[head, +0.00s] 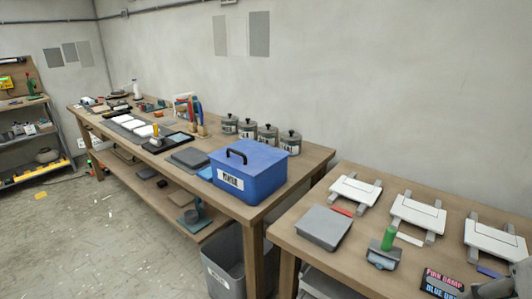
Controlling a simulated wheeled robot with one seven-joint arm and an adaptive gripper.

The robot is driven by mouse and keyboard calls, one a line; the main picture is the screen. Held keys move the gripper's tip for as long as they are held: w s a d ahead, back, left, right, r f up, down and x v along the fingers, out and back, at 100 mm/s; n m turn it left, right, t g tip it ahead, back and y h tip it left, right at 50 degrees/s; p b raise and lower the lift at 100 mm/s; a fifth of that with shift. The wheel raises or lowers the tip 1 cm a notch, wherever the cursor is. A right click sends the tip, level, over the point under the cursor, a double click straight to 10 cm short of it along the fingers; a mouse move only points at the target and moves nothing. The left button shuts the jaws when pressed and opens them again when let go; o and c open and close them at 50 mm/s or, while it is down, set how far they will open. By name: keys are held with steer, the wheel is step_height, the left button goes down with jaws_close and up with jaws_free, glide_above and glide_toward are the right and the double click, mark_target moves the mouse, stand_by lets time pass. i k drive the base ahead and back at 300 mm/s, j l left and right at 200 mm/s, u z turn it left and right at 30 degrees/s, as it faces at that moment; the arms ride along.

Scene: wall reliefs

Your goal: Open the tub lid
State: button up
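The tub (262,182) is a blue box with a white label on its front, standing at the near right end of the long wooden table. Its blue lid (262,154) lies flat on top and looks shut. A black arched handle (237,154) stands up from the left part of the lid. My gripper's fingers do not show. A pale grey part at the bottom right corner may belong to my arm, but I cannot tell. Nothing touches the tub's lid.
Several grey lidded canisters (267,135) stand behind the tub. A dark flat case (189,157) lies to its left. A grey bin (224,262) stands below. A second wooden table (358,251) at the right holds a grey box (323,226) and white panels (417,211).

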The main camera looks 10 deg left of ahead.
mark_target(250, 157)
steer(key=u, duration=0.8)
steer(key=i+j, duration=0.15)
steer(key=i, duration=0.25)
steer(key=i+j, duration=0.2)
steer(key=i, duration=0.25)
steer(key=i+j+z, duration=0.1)
steer(key=i, duration=0.3)
